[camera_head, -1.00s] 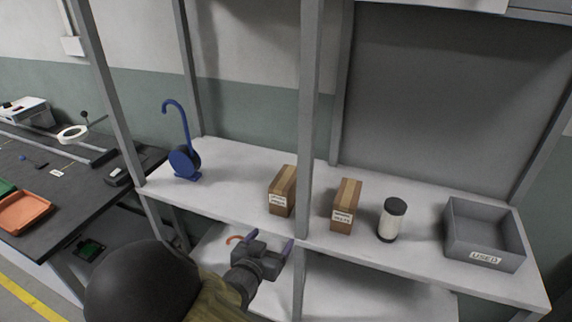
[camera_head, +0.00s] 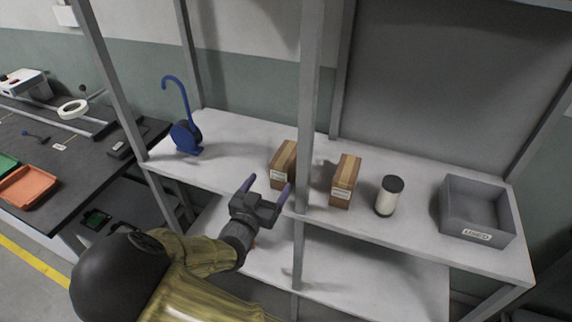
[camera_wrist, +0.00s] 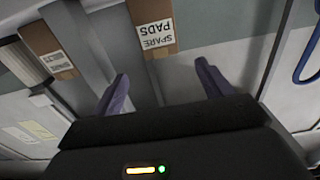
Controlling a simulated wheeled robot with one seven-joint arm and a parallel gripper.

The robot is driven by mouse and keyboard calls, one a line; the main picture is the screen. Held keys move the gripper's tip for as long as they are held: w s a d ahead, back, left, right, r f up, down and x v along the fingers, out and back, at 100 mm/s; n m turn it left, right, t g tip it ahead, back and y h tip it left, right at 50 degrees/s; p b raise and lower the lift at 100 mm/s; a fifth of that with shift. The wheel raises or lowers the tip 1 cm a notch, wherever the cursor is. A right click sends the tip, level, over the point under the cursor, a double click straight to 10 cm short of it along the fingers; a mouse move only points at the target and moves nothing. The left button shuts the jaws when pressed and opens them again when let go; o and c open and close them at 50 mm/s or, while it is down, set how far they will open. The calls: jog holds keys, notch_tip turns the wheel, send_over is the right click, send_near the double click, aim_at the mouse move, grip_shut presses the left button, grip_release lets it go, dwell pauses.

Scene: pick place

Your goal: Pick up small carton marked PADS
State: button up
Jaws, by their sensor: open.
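The small carton marked PADS (camera_head: 284,162) is a brown box with a white label. It stands on the white upper shelf, just left of the middle post in the head view. In the wrist view its label reads SPARE PADS upside down, and the carton (camera_wrist: 150,12) is at the top, partly cut off by the picture edge. My gripper (camera_head: 266,189) is open and empty in front of the shelf edge, a little below and left of the carton. In the wrist view the carton is beyond the gap between my fingers (camera_wrist: 162,80), apart from them.
A grey post (camera_head: 308,110) stands close right of the carton. Past it are a similar carton (camera_head: 345,180), a white jar with a dark lid (camera_head: 389,197) and a grey bin (camera_head: 478,232). A blue hooked object (camera_head: 186,137) stands left, with clear shelf between.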

aim_at(284, 156)
jog(key=p+x, duration=0.1)
jog(key=x, duration=0.6)
jog(key=shift+w, duration=0.1)
jog(key=shift+w, duration=0.2)
jog(key=p+x, duration=0.1)
jog(key=x, duration=0.3)
jog(key=shift+w+d+p, duration=0.1)
jog(key=shift+p, duration=0.3)
jog(key=shift+w, duration=0.3)
jog(key=shift+s, duration=0.2)
jog(key=shift+w, duration=0.1)
